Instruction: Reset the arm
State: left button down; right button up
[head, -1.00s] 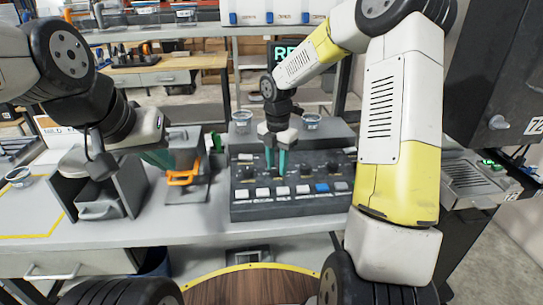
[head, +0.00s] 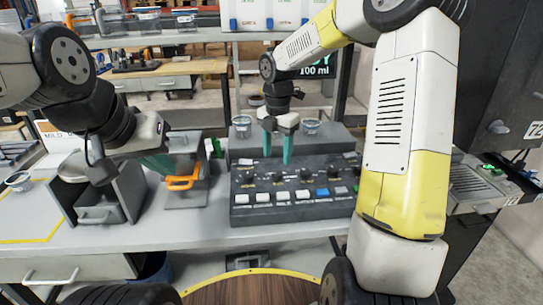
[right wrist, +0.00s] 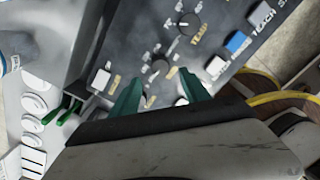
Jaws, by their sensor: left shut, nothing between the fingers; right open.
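My right gripper (head: 277,148) is open and empty, with its green fingers pointing down above the back of the dark control panel (head: 290,215). The panel has a row of white buttons and one blue button (head: 322,192), with knobs behind them. In the right wrist view the green fingers (right wrist: 160,95) are spread over the panel, with a knob (right wrist: 160,67) showing between them. My left gripper (head: 160,162) is shut and empty at the left, above the table between a grey box and an orange-handled device.
A grey box with a handle (head: 100,214) and an orange-handled device (head: 183,182) stand left of the panel. A small cup (head: 18,181) stands at the far left. The table front is clear.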

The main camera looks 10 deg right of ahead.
jog(key=shift+r, duration=0.8)
